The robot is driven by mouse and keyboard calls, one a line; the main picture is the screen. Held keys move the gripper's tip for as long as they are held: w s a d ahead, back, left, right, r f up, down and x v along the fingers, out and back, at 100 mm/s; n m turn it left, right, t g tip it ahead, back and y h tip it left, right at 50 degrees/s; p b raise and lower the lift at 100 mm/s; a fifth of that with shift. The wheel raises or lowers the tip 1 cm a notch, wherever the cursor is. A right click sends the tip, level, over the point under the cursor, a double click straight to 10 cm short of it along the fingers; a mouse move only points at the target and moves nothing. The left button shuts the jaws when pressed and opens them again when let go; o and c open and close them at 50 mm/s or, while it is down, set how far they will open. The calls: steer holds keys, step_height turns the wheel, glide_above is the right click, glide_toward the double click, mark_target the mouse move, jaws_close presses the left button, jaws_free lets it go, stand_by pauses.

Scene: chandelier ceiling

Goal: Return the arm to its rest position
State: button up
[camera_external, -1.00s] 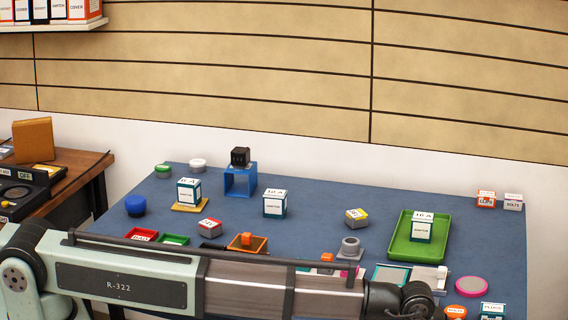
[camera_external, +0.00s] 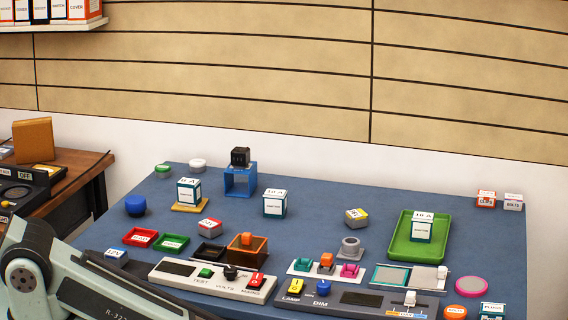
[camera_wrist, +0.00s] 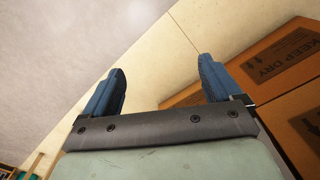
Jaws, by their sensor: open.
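My gripper (camera_wrist: 162,85) shows in the wrist view with its two blue fingers spread wide apart and nothing between them. Behind the fingers are a pale wall and grey surface. In the external view my pale green arm lies low at the bottom left, sloping down to the right out of frame. My gripper is outside that view.
A blue-topped table (camera_external: 320,222) holds labelled boxes, a green tray (camera_external: 398,246), a blue stand (camera_external: 240,180) and control panels (camera_external: 212,281) along its front. Cardboard boxes (camera_wrist: 275,60) stand at the right in the wrist view. A side desk (camera_external: 75,170) is at the left.

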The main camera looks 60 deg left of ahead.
steer(key=s+a+f+m+g, duration=0.1)
steer(key=s+a+g, duration=0.1)
steer(key=s+a, duration=0.3)
steer(key=s+a+f+m+g, duration=0.1)
steer(key=s+a, duration=0.4)
steer(key=s, duration=0.7)
steer(key=s+a+f+g, duration=0.1)
steer(key=s+a+g, duration=0.2)
steer(key=s, duration=0.6)
steer(key=shift+a+f+m, duration=0.25)
steer(key=shift+a+m, duration=0.15)
steer(key=shift+a, duration=0.7)
